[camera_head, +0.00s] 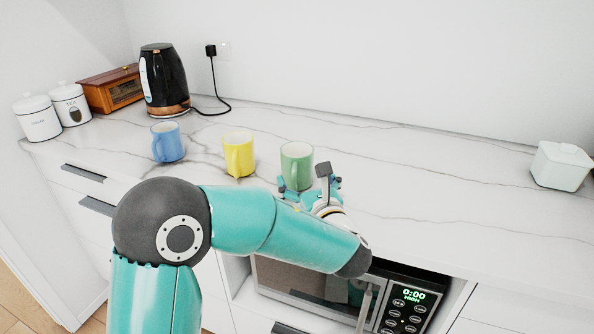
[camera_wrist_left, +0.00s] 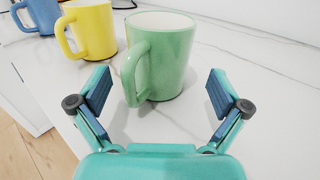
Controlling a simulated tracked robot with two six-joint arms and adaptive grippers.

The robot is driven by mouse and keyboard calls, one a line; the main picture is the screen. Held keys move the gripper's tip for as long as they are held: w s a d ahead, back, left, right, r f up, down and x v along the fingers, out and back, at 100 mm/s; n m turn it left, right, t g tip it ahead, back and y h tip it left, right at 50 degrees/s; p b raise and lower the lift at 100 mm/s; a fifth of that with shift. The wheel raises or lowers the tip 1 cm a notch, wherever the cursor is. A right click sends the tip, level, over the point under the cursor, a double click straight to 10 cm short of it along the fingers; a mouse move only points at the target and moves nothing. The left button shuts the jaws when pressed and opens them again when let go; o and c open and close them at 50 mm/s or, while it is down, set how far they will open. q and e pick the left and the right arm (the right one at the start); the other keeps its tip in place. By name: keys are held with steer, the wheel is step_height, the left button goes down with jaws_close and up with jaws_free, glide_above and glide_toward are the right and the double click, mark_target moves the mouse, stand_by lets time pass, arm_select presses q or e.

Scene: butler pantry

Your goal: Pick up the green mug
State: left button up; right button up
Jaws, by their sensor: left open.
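The green mug (camera_head: 297,163) stands upright on the marble counter, rightmost of three mugs in the head view. In the left wrist view the green mug (camera_wrist_left: 166,55) is straight ahead, its handle turned toward me and to the left. My left gripper (camera_head: 309,184) is just in front of the mug, partly hidden by my own arm and wrist. In the left wrist view the left gripper (camera_wrist_left: 158,92) is open, with its fingers spread on either side of the mug's near side and apart from it. My right gripper is not in view.
A yellow mug (camera_head: 239,155) and a blue mug (camera_head: 167,143) stand to the left. A black kettle (camera_head: 163,78), wooden box (camera_head: 113,90) and white canisters (camera_head: 38,118) are farther left. A microwave (camera_head: 405,306) sits below the counter.

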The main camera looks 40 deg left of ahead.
mark_target(302, 171)
arm_select(q)
steer(key=x, duration=0.3)
steer(key=shift+w+r, duration=0.1)
steer(key=shift+c, duration=0.3)
steer(key=c, duration=1.3)
steer(key=shift+c, duration=0.6)
steer(key=shift+r, duration=0.15)
